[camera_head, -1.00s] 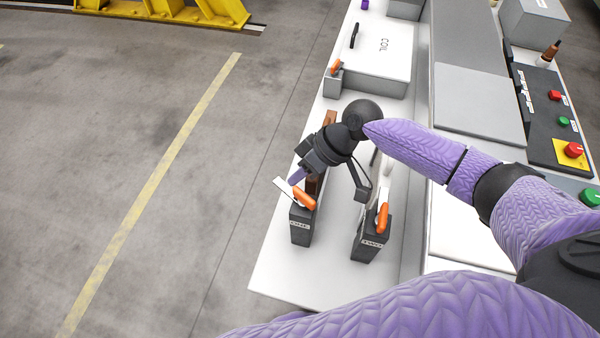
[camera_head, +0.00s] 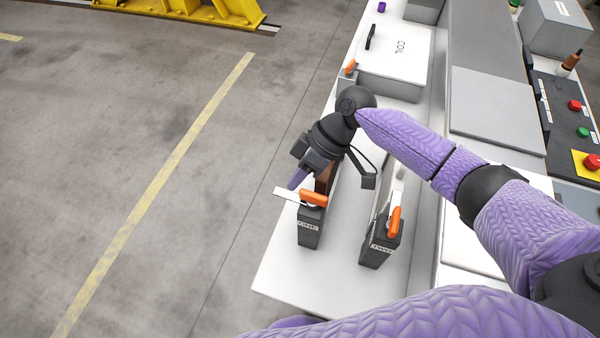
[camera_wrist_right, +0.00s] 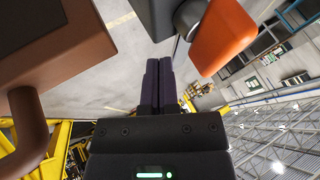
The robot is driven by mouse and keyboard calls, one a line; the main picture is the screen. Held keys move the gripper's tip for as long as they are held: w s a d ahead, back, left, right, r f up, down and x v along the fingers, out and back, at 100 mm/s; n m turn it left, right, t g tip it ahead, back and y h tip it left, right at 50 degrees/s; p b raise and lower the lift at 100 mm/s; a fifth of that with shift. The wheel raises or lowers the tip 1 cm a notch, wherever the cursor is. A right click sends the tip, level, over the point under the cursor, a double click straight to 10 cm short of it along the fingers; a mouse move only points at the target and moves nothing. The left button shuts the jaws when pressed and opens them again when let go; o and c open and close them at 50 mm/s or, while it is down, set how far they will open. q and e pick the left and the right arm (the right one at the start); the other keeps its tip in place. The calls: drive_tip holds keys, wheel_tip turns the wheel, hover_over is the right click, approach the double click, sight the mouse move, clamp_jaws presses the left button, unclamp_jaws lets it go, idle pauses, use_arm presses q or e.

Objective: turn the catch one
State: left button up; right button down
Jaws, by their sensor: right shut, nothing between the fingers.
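Catch one is a dark block (camera_head: 308,228) labelled ONE, with an orange handle (camera_head: 313,199) and a flat pale plate (camera_head: 287,194) sticking out to the left. My right gripper (camera_head: 298,179) is shut and empty, its purple fingertips close behind the plate; I cannot tell whether they touch. In the right wrist view, the shut fingers (camera_wrist_right: 157,85) lie left of the orange handle (camera_wrist_right: 222,38). Catch two (camera_head: 379,247), with its own orange handle (camera_head: 395,220), stands to the right. My left gripper is out of view.
A brown part (camera_head: 325,178) stands behind catch one, partly hidden by my gripper; a brown part (camera_wrist_right: 50,60) fills the left of the wrist view. The COIL box (camera_head: 393,65) and another orange handle (camera_head: 351,67) are farther back. The floor left of the white bench (camera_head: 290,283) is clear.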

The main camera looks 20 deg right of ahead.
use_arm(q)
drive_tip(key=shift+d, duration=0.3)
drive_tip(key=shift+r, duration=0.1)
